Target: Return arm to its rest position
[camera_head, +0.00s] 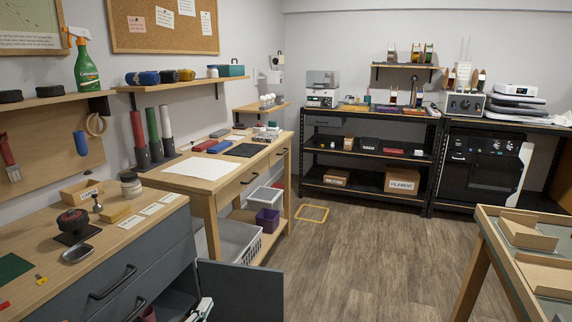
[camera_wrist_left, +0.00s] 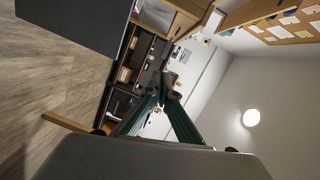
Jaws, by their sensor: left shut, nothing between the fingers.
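My left gripper (camera_wrist_left: 168,80) shows in the left wrist view, with its two fingers meeting at the tips. It is shut and empty, and it is clear of the furniture. The wrist view is tilted, with the floor at left and the wall and ceiling lamp at right. Neither gripper shows in the head view, and my right gripper is in no view.
A grey drawer cabinet (camera_head: 140,262) stands at front left with its lower door open. Beyond it is a wooden desk (camera_head: 205,198). Black shelving (camera_head: 365,155) lines the back wall. A wooden table (camera_head: 497,262) stands at right. The floor (camera_head: 375,255) between is mostly clear.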

